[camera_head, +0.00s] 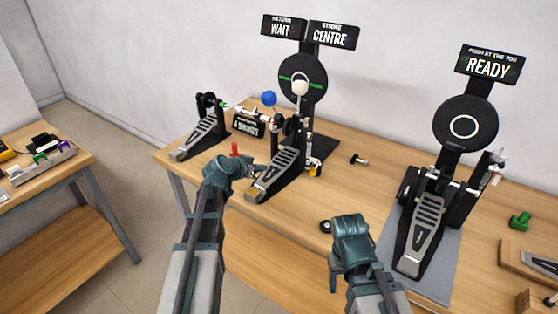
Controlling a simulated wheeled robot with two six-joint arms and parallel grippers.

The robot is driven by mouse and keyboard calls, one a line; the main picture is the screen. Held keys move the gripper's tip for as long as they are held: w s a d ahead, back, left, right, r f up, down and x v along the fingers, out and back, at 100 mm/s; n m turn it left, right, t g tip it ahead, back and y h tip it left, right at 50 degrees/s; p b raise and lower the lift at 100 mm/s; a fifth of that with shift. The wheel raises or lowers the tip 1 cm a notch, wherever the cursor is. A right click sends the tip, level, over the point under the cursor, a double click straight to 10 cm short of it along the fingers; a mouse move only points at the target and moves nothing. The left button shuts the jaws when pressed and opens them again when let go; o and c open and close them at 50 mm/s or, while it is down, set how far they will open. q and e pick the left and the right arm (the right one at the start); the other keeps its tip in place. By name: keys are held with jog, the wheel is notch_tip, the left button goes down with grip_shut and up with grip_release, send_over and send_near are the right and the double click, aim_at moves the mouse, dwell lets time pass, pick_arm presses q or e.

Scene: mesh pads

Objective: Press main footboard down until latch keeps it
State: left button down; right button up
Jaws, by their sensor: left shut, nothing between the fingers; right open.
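The main footboard (276,174) is a silver, slotted plate on the middle pedal, on the wooden table. It slopes up toward the pedal post. My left gripper (254,170) is shut and empty at the left side of this footboard, near its lower half. I cannot tell whether it touches the board. The latch cannot be made out. A white beater (300,88) stands in front of the round black pad (303,78) with a green line. A sign above reads "STROKE CENTRE" (334,36), another "RETURN WAIT" (283,28). My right gripper (350,226) is open near the table's front edge, fingers mostly hidden.
A smaller pedal (201,134) stands left, linked by a rod. A red peg (235,149) is by my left gripper. Another pedal (424,226) stands right on a grey mat, under a "READY" sign (489,66).

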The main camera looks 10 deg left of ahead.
pick_arm(q)
notch_tip(320, 180, up, 4)
jog(key=p, duration=0.4)
dwell(0.3)
jog(key=s+d+f+g, duration=0.2)
jog(key=s+d, duration=0.2)
jog(key=d, duration=0.1)
jog(key=s+d+f+g, duration=0.2)
jog(key=s+d, duration=0.2)
jog(key=d, duration=0.1)
jog(key=s+d+f+m+g, duration=0.1)
jog(key=s+d+f+g, duration=0.1)
jog(key=s+d+f, duration=0.1)
jog(key=shift+s+d, duration=0.4)
jog(key=shift+d, duration=0.3)
jog(key=shift+s+d, duration=0.35)
jog(key=shift+d, duration=0.3)
jog(key=s+d+f+g+y, duration=0.1)
jog(key=s+g+y, duration=0.1)
jog(key=s, duration=0.6)
jog(key=s+d+f+n+g+y, duration=0.1)
jog(key=s+d+f+g+y, duration=0.1)
jog(key=s, duration=0.7)
jog(key=shift+d+g+y, duration=0.3)
jog(key=shift+g+y, duration=0.3)
